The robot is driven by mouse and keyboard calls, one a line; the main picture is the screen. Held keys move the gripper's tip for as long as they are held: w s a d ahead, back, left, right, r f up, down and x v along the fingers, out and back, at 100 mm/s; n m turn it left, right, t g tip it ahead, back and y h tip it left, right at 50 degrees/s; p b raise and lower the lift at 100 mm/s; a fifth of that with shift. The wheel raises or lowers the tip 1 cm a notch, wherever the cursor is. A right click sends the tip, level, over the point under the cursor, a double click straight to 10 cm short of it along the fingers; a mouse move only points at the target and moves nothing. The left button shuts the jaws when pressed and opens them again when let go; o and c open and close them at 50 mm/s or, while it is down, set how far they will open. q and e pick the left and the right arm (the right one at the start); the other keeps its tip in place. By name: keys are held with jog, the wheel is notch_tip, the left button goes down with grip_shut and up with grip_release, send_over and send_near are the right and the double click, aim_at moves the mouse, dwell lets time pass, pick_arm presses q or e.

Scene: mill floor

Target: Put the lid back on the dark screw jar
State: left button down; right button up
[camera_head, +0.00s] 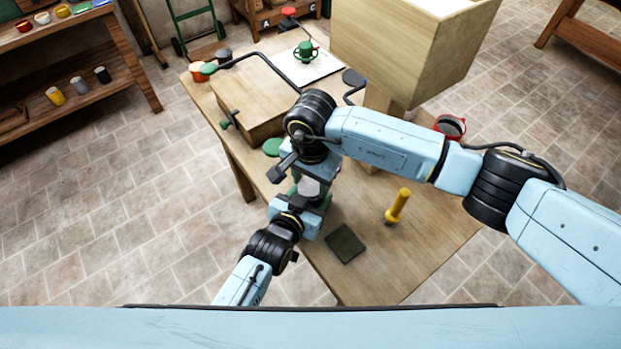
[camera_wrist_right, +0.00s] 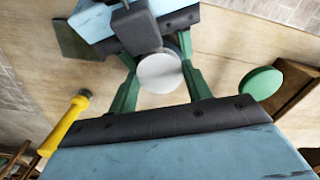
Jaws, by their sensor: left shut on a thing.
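A pale grey round top (camera_head: 310,187) shows between my two grippers above the table; it also shows in the right wrist view (camera_wrist_right: 160,72). It seems to belong to the jar, whose body is mostly hidden by my grippers. My left gripper (camera_head: 303,208) comes in from the near side and is shut on the jar. My right gripper (camera_head: 306,180) is over the far side of it, its green fingers (camera_wrist_right: 160,78) apart on either side of the pale top; I see no clear contact. A flat green disc (camera_head: 272,147), perhaps a lid, lies on the table, also in the right wrist view (camera_wrist_right: 262,83).
A yellow-handled tool (camera_head: 398,206) stands right of the grippers and a dark square pad (camera_head: 345,244) lies nearer. A wooden box (camera_head: 258,100) and a large wooden hopper (camera_head: 400,50) take up the back. A red mug (camera_head: 450,127) stands at the right edge.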

jog(key=shift+c, duration=1.1)
jog(key=m, duration=0.7)
jog(key=o, duration=1.1)
jog(key=shift+r, duration=2.3)
jog(key=shift+c, duration=0.5)
